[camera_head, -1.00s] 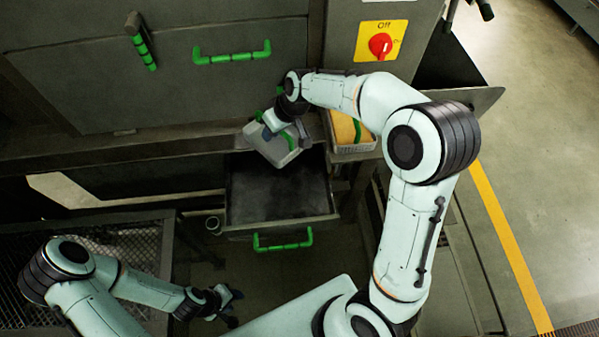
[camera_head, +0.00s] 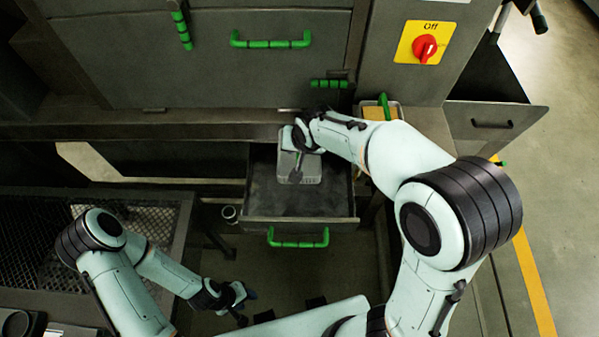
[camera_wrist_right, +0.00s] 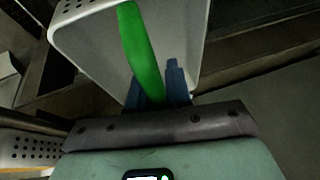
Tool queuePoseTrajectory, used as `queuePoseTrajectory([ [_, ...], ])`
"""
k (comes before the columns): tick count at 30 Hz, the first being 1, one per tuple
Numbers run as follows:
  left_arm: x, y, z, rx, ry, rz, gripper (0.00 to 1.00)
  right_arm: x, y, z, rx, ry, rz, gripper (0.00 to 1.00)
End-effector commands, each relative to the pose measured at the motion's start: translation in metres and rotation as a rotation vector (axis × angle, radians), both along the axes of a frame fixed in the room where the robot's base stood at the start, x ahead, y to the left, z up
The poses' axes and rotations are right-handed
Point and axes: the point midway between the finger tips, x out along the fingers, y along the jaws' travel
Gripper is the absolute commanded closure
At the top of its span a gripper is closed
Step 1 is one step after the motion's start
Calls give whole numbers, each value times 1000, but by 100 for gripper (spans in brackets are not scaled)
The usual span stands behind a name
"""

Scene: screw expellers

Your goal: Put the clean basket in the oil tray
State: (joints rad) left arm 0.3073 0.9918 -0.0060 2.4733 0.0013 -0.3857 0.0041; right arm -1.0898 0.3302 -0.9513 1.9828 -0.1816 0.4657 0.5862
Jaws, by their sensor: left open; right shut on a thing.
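The clean basket (camera_head: 304,173) is pale grey and empty-looking, with a green handle that shows in the right wrist view (camera_wrist_right: 140,48). My right gripper (camera_wrist_right: 158,85) is shut on this handle, and the basket (camera_wrist_right: 90,42) hangs beyond its blue fingers. In the head view the basket is over the back part of the oil tray (camera_head: 265,200), a dark pulled-out drawer with a green front handle. I cannot tell whether it touches the tray floor. My right wrist hides part of the basket. My left gripper (camera_head: 246,304) is open and empty, low and left of the tray.
A second basket (camera_head: 381,112) with yellow contents and a green handle stands on the ledge, right of the tray, partly behind my right arm. A red switch (camera_head: 425,47) on a yellow plate is at upper right. A mesh table (camera_head: 40,235) lies at left.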

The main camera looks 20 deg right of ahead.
Motion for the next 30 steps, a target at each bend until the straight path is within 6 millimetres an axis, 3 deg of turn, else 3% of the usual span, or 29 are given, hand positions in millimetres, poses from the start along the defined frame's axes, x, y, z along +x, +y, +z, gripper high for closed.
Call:
queuePoseTrajectory([
  [5,-9,0,-12,0,10,0,57,-3,-2,-34,-3,8,-13,100],
  [15,-28,0,-41,0,31,0,57,-2,-2,-125,-2,7,-10,100],
  [19,-30,0,-47,0,35,0,57,-2,-1,-147,0,4,-10,100],
  [26,-32,0,-50,0,36,0,57,-1,0,-162,-1,2,-7,100],
  [30,-34,0,-55,0,39,0,57,-1,0,-182,-2,4,-7,100],
])
